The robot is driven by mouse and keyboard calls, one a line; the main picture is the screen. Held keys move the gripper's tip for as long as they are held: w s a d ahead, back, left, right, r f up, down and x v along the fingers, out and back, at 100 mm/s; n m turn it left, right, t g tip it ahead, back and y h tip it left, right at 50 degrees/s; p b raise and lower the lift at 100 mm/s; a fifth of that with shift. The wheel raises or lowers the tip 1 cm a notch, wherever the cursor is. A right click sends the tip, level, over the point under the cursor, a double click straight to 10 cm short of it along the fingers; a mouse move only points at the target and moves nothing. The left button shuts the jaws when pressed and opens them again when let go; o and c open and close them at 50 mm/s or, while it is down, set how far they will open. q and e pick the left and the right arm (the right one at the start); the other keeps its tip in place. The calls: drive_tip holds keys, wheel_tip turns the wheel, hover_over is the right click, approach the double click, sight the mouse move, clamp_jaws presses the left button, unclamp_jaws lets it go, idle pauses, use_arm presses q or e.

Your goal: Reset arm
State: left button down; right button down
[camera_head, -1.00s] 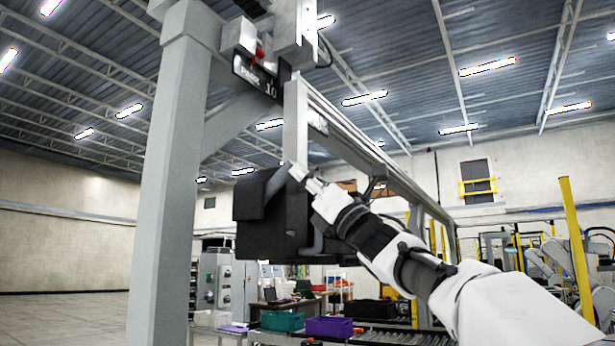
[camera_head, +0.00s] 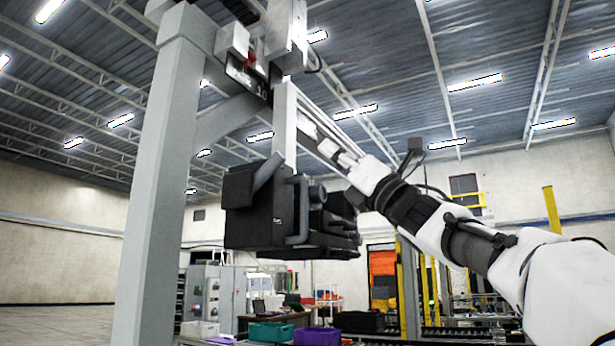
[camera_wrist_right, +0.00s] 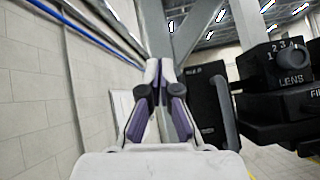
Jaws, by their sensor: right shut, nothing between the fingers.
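My right gripper (camera_head: 332,150) is raised at the end of the white and black arm that comes in from the lower right. In the head view it shows in front of the sloping grey beam, above and to the right of the hanging black box unit. In the right wrist view the gripper (camera_wrist_right: 160,68) points away from the camera, its purple-lined fingers drawn together at the tips with nothing between them. My left gripper is in neither view.
The black box unit (camera_head: 262,212) hangs from a grey gantry with a thick post (camera_head: 155,200). In the right wrist view, black housings (camera_wrist_right: 285,70), one marked LENS, stand to the right. Teal (camera_head: 270,331) and purple (camera_head: 316,337) bins sit low behind.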

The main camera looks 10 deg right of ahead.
drive_tip(key=shift+s+d+r, duration=0.5)
drive_tip(key=shift+s+d, duration=0.2)
drive_tip(key=shift+d, duration=0.1)
drive_tip(key=shift+w, duration=0.15)
drive_tip(key=shift+f, duration=0.1)
